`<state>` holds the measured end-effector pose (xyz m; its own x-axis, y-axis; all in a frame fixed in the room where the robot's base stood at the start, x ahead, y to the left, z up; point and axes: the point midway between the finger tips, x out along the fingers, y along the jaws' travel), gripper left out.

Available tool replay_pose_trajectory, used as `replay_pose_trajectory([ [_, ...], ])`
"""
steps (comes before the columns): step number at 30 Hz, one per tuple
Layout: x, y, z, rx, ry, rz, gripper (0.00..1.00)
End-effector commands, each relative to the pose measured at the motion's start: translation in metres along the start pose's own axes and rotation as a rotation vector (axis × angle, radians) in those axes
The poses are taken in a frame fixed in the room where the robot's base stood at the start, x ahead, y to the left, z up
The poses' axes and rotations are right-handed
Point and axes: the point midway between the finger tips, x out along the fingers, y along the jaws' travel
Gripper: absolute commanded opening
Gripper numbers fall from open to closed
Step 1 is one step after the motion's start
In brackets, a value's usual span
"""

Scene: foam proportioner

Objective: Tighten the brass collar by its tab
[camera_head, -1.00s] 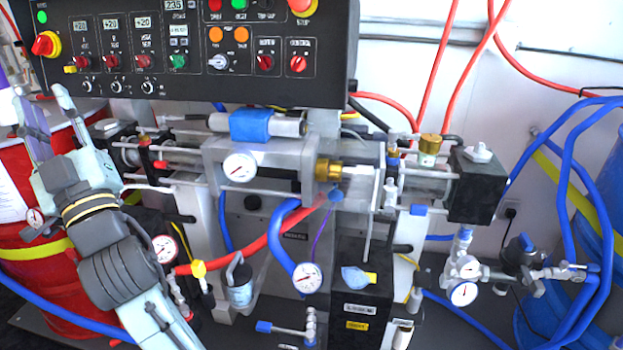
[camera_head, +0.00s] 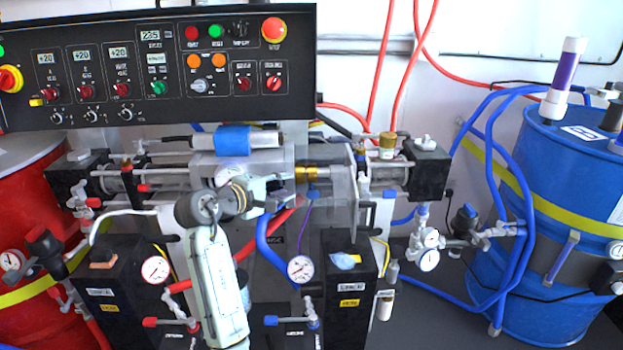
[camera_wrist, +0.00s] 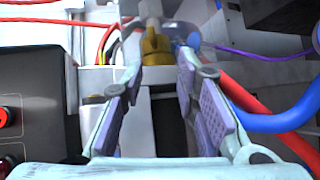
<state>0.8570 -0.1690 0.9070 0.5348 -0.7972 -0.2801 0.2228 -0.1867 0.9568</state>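The brass collar (camera_head: 308,173) sits on the shaft at the middle of the machine, at the right side of the grey block. It also shows in the wrist view (camera_wrist: 155,47), at the top centre between the ends of my two fingers. My gripper (camera_head: 284,184) is just left of the collar in the head view. In the wrist view my gripper (camera_wrist: 159,50) is open, with a clear gap between its finger pads. I cannot tell whether a fingertip touches the collar. I cannot make out the tab clearly.
A blue hose (camera_head: 268,243) and a red hose (camera_wrist: 255,120) run close beside my gripper. The control panel (camera_head: 160,70) hangs above the machine. A pressure gauge (camera_head: 300,268) stands below. A blue drum (camera_head: 570,190) is at the right, a red drum (camera_head: 35,215) at the left.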

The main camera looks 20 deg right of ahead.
Motion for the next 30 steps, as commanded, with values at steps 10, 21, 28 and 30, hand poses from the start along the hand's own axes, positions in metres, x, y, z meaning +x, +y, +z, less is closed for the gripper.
replay_pose_trajectory([
  [10, 0.024, 0.012, 0.018, -0.158, -0.125, 0.0, 0.28],
  [21, 0.09, 0.014, 0.025, -0.154, -0.121, 0.001, 0.28],
  [28, 0.109, 0.012, 0.027, -0.154, -0.119, 0.002, 0.28],
  [30, 0.111, 0.012, 0.027, -0.154, -0.118, 0.002, 0.28],
])
